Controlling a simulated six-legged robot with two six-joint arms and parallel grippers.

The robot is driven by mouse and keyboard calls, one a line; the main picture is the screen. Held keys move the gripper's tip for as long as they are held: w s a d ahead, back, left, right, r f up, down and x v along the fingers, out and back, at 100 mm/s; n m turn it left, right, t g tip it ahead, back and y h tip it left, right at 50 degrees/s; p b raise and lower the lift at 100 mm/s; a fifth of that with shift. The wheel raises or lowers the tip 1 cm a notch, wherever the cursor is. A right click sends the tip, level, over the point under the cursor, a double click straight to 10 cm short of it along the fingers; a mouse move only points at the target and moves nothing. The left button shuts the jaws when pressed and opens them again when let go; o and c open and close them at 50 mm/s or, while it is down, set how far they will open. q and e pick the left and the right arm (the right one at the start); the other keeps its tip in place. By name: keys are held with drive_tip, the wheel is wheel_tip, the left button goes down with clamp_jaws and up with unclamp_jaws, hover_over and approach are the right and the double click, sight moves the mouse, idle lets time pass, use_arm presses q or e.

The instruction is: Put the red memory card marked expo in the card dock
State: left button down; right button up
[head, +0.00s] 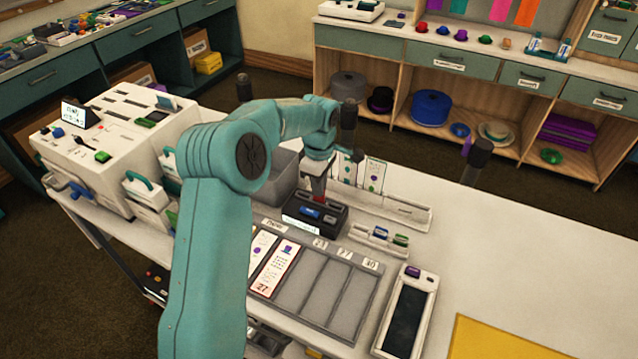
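My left gripper (318,190) points down over a small black box (336,222) with slots and a white front label, which looks like the card dock. A blue piece (310,212) shows in the top of this box. A small reddish patch shows at the fingertips. It is too small to read as the expo card, and I cannot tell whether the fingers grip it or whether it touches the box. A small white rack (362,237) to the right holds blue and green cards. My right gripper is not in view.
A grey tray (290,285) with printed strips lies in front of the black box. A white handheld device (407,318) lies to its right. A white machine (115,150) stands at left. The table's right side is clear up to a yellow mat (500,340).

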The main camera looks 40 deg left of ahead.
use_arm(q)
drive_tip(key=shift+f+b, duration=0.4)
drive_tip(key=shift+f, duration=0.3)
drive_tip(key=c, duration=1.2)
unclamp_jaws()
wheel_tip(320, 180, up, 16)
drive_tip(key=shift+r+p, duration=0.15)
drive_tip(key=shift+p, duration=0.3)
